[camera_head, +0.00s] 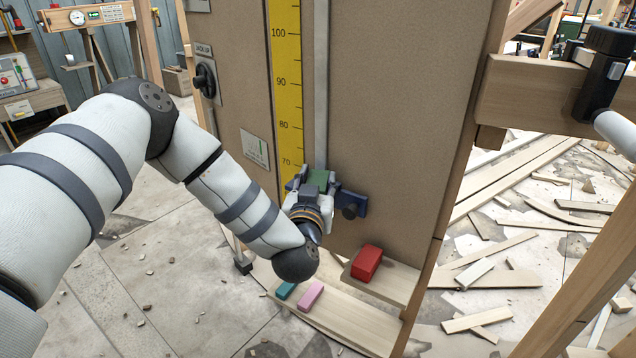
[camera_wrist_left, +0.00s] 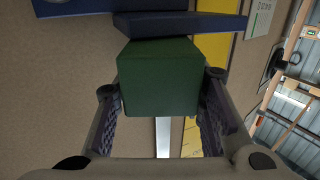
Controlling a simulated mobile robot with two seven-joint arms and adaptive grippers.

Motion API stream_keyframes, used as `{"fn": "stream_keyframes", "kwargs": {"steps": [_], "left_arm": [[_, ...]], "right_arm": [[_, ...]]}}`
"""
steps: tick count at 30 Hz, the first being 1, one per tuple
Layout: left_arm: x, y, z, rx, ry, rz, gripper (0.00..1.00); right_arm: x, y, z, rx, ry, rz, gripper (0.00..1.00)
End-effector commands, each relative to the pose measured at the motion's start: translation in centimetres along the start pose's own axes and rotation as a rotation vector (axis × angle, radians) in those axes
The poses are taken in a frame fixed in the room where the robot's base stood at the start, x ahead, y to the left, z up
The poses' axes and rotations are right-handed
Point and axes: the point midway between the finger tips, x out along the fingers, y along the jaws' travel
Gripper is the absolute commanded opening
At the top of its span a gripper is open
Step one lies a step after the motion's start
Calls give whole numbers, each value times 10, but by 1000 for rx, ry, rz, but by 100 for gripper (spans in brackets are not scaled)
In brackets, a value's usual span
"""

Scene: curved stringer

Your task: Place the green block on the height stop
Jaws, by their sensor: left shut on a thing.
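The green block (camera_head: 318,180) is held between the fingers of my left gripper (camera_head: 314,187), in front of the tall brown panel. In the left wrist view the green block (camera_wrist_left: 158,80) fills the space between the two fingers of my left gripper (camera_wrist_left: 160,100). The height stop (camera_head: 352,203) is a dark blue bracket with a round black knob, at the block's lower right. In the left wrist view a blue plate of the height stop (camera_wrist_left: 180,24) lies right along one edge of the block; I cannot tell whether they touch. My right gripper is not in view.
A yellow scale (camera_head: 284,80) and a grey rail (camera_head: 321,80) run up the panel (camera_head: 400,110). A red block (camera_head: 366,263) stands on a wooden step below, with a teal block (camera_head: 286,290) and a pink block (camera_head: 310,296) on a lower board. Planks litter the floor at right.

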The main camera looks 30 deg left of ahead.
Motion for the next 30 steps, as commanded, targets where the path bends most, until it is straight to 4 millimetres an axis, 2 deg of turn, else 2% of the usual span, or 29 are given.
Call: {"fn": "stream_keyframes", "kwargs": {"steps": [6,7,9,20,23,30], "left_arm": [[0,0,2,0,1,0,9],[0,0,2,0,1,0,41],[0,0,1,0,1,0,57],[-2,0,-3,-1,1,0,57],[-18,1,-2,-1,-1,3,57],[-77,1,-2,-1,-2,4,57]], "right_arm": [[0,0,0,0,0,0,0],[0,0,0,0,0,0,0],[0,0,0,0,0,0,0],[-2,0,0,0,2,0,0],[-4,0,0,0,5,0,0],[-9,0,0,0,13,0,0]]}}
